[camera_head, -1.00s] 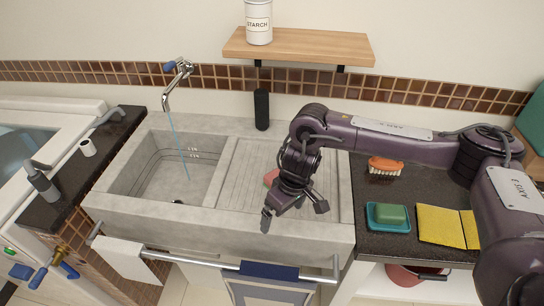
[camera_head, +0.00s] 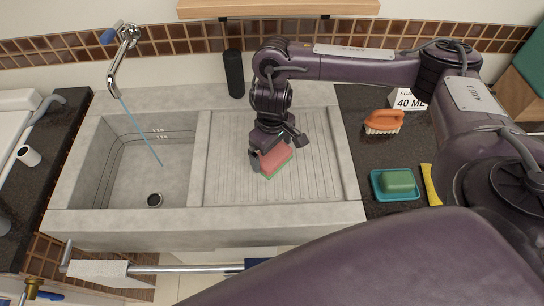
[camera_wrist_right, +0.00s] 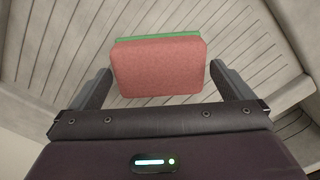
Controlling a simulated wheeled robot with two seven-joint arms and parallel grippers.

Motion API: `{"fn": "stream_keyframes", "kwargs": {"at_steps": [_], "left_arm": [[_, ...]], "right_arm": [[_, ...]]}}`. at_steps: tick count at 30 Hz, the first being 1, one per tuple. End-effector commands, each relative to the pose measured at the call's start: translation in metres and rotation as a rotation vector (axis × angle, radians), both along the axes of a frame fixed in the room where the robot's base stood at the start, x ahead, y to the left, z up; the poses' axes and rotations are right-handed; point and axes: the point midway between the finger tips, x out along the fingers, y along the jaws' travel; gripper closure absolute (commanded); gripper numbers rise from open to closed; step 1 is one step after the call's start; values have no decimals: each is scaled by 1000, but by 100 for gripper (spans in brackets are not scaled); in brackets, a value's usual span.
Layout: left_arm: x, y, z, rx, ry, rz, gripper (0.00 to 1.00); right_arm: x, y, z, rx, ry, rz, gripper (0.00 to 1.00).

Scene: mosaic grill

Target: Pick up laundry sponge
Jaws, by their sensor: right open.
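The laundry sponge (camera_head: 275,159) is pinkish red with a green layer and rests on the ribbed drainboard of the concrete sink. My right gripper (camera_head: 279,152) is over it, pointing down, with the jaws open. In the right wrist view the sponge (camera_wrist_right: 158,68) lies between the two open fingers (camera_wrist_right: 160,88), with a gap visible on each side. The gripper hides part of the sponge in the head view. My left gripper is not in view.
Water runs from the tap (camera_head: 124,45) into the basin at left. A black cylinder (camera_head: 234,73) stands behind the drainboard. On the right counter are an orange brush (camera_head: 383,121), a green soap in a teal dish (camera_head: 396,197) and a yellow cloth (camera_head: 430,185).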

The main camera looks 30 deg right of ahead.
Motion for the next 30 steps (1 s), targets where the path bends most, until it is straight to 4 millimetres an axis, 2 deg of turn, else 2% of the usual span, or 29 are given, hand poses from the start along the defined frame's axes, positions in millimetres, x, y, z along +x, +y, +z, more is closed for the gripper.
{"fn": "stream_keyframes", "kwargs": {"at_steps": [3,7,14,21,23,30], "left_arm": [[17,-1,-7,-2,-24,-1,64],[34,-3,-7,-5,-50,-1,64],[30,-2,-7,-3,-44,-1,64],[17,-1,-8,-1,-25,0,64],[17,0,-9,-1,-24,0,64],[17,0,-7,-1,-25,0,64]], "right_arm": [[-1,0,-21,1,3,-1,0],[0,0,-28,2,1,0,0],[0,0,-27,0,-1,0,0],[0,0,-27,0,-1,0,31],[0,0,-27,1,-1,0,35],[0,0,-24,1,-2,1,35]]}}
